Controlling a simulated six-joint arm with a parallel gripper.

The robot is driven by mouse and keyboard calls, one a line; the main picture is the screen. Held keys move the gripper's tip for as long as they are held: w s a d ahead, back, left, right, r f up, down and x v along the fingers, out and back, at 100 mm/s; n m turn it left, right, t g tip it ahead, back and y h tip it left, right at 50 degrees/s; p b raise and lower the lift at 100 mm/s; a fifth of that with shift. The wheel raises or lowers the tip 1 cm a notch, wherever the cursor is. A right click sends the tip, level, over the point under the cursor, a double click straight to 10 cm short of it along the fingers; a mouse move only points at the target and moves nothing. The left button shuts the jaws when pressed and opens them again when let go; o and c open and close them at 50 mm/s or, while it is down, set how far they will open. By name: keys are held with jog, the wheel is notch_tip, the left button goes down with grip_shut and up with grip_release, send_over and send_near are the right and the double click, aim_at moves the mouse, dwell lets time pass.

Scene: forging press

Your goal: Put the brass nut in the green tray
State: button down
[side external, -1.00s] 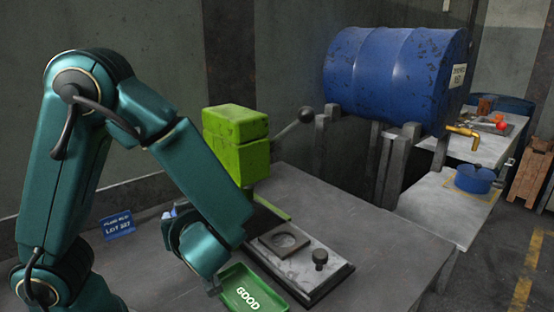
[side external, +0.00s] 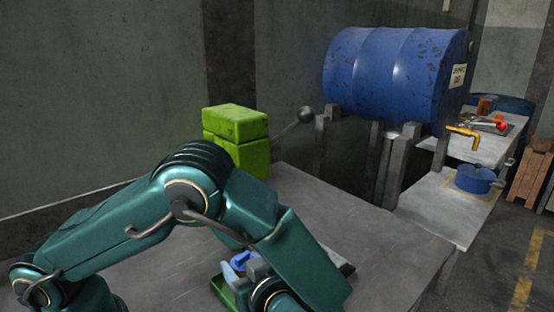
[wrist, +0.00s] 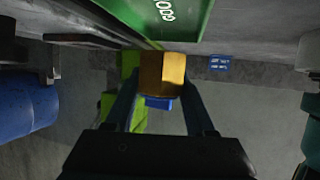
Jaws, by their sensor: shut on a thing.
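The brass nut (wrist: 162,70) shows in the wrist view between the two fingers of my gripper (wrist: 162,84), which is shut on it. The green tray (wrist: 188,28), marked GOOD, is at the top of the wrist view, just beyond the nut. In the side view only the left part of the tray (side external: 222,291) shows, low in the picture. My arm hides the rest of the tray, the fingers and the nut there. I cannot tell the height of the nut over the tray.
The green press block (side external: 236,140) stands at the back of the table. A blue drum (side external: 390,78) rests on a stand at the right. A small blue sign (wrist: 220,63) shows in the wrist view. The table's right part (side external: 400,245) is clear.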

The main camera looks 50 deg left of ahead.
jog(key=shift+f, duration=1.9)
jog(key=shift+f, duration=0.15)
jog(key=shift+c, duration=1.2)
grip_release()
jog(key=shift+f, duration=0.15)
